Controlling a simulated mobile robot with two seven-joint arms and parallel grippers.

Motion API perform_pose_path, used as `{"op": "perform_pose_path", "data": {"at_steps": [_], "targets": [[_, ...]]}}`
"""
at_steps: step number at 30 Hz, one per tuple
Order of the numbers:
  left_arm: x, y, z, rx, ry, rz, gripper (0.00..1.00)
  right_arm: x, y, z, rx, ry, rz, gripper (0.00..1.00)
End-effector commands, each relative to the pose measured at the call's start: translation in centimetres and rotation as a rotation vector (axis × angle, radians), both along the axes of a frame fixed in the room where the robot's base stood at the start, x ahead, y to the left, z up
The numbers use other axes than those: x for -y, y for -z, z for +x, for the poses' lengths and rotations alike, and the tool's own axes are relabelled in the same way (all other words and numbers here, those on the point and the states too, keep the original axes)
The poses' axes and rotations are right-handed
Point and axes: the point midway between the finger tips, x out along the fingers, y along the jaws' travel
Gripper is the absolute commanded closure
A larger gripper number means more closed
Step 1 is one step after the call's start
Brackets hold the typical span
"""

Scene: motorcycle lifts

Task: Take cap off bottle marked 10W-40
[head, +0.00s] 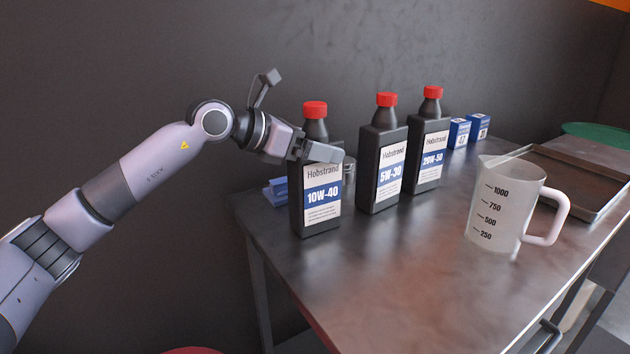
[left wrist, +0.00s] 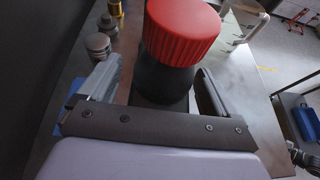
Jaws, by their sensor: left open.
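The black bottle marked 10W-40 (head: 320,206) stands upright at the near left of the steel bench. Its red cap (head: 315,109) is on it, and the cap also shows large in the left wrist view (left wrist: 182,30). My left gripper (head: 321,150) is open at the bottle's shoulder and neck, below the cap. In the left wrist view one finger is on each side of the dark neck (left wrist: 160,82), with a visible gap at the left finger. Contact on the right side is unclear. My right gripper is not in view.
Bottles marked 5W-30 (head: 382,180) and 20W-50 (head: 428,155), both red-capped, stand to the right. A measuring jug (head: 497,222), a shallow tray (head: 560,176) and small blue boxes (head: 459,133) share the bench (head: 400,275). Its front middle is clear. Small metal parts (left wrist: 98,45) lie beside the bottle.

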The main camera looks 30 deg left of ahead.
Motion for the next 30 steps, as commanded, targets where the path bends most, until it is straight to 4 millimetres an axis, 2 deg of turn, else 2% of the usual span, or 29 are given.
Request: {"op": "perform_pose_path", "data": {"at_steps": [3,4,11,12,23,30], "targets": [[0.0,0.0,0.0,0.000,0.000,0.000,0.08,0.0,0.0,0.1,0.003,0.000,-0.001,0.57],[0.0,0.0,0.0,0.000,0.000,0.000,0.12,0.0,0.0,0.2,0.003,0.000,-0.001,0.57],[0.0,0.0,0.0,0.000,0.000,0.000,0.87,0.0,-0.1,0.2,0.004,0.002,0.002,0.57],[0.0,0.0,0.0,0.000,0.000,0.000,1.00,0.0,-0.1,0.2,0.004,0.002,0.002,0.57],[0.0,-0.6,0.0,0.010,0.000,-0.004,1.00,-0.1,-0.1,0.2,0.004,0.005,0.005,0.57],[0.0,-2.6,0.0,0.014,0.002,-0.005,1.00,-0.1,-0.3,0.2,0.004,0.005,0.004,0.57]]}}
